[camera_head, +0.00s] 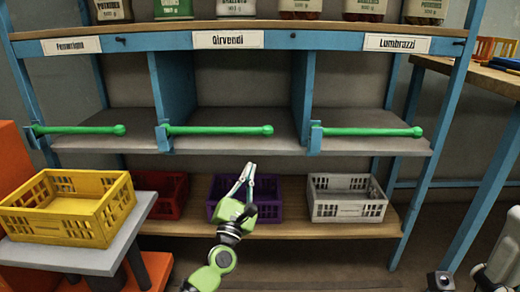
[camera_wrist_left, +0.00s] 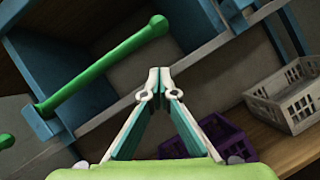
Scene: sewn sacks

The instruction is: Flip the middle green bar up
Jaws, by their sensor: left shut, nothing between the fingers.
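The middle green bar (camera_head: 220,130) lies horizontal across the front of the middle shelf bay, with its hinge end at the left and a round knob at the right. It also shows in the left wrist view (camera_wrist_left: 98,70), slanting across the upper left. My left gripper (camera_head: 249,166) is below the bar, a little left of its knob, apart from it. Its fingertips meet and hold nothing; they show shut in the left wrist view (camera_wrist_left: 160,73). Similar green bars lie horizontal at the left bay (camera_head: 80,130) and the right bay (camera_head: 370,132). My right gripper is not in view.
A purple crate (camera_head: 268,206) stands on the lower shelf behind my gripper, with a red crate (camera_head: 160,192) left of it and a white crate (camera_head: 345,198) right. A yellow crate (camera_head: 75,205) sits on a grey platform (camera_head: 70,258) at left. Blue uprights divide the bays.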

